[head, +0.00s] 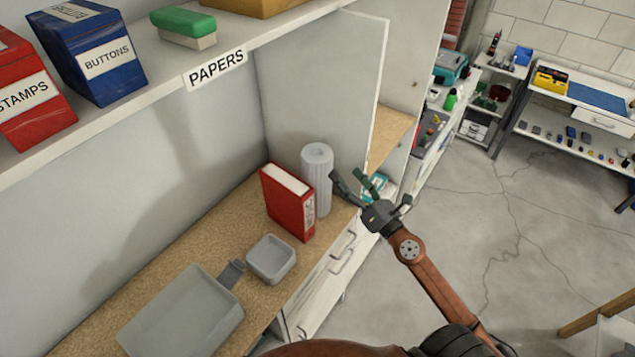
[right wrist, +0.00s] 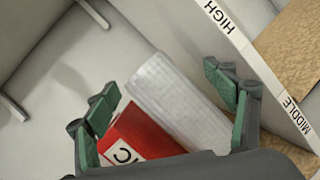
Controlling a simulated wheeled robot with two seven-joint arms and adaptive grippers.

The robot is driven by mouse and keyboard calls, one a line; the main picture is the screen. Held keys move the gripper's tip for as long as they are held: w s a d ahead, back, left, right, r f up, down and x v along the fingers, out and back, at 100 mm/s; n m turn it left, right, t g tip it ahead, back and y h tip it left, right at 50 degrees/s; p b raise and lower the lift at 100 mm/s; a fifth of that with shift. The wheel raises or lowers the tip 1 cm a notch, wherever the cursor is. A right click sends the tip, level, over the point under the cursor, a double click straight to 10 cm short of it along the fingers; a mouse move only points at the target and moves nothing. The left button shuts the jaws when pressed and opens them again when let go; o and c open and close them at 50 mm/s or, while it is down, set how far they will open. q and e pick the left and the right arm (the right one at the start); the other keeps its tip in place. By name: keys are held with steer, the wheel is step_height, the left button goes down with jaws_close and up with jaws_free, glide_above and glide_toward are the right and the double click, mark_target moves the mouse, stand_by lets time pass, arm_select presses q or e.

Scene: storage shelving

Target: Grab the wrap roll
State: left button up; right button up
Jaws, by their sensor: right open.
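The wrap roll (head: 318,178) is a pale grey-white cylinder standing upright on the brown shelf board, just right of a red binder (head: 288,203). My right gripper (head: 352,180) is open beside the roll's right side in the head view, with its arm coming from the lower right. In the right wrist view the roll (right wrist: 180,103) appears between the two green-padded fingers (right wrist: 168,108), with the red binder (right wrist: 140,132) also between them, near the left finger. I cannot tell whether a finger touches the roll. My left gripper is not in view.
A grey tray (head: 180,318) and a small grey bin (head: 271,259) sit on the same board to the left. A vertical divider panel (head: 330,85) stands behind the roll. An upper shelf holds labelled boxes, including a blue one (head: 98,55). Open floor lies to the right.

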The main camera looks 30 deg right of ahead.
mark_target(317, 183)
steer(key=w+a+f+n+g+y, duration=0.1)
steer(key=w+n, duration=0.1)
steer(key=w, duration=0.1)
steer(key=w+a+f+n+g+y+p, duration=0.1)
steer(key=w+n, duration=0.2)
steer(key=w+a+f+n+y, duration=0.1)
steer(key=w+a+n, duration=0.1)
steer(key=w+n, duration=0.1)
steer(key=shift+g, duration=0.4)
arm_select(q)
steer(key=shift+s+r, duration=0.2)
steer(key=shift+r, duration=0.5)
arm_select(e)
steer(key=shift+w+f, duration=0.15)
steer(key=shift+w, duration=0.25)
steer(key=shift+c, duration=0.7)
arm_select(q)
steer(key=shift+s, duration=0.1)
arm_select(e)
steer(key=c, duration=1.2)
steer(key=shift+c, duration=0.2)
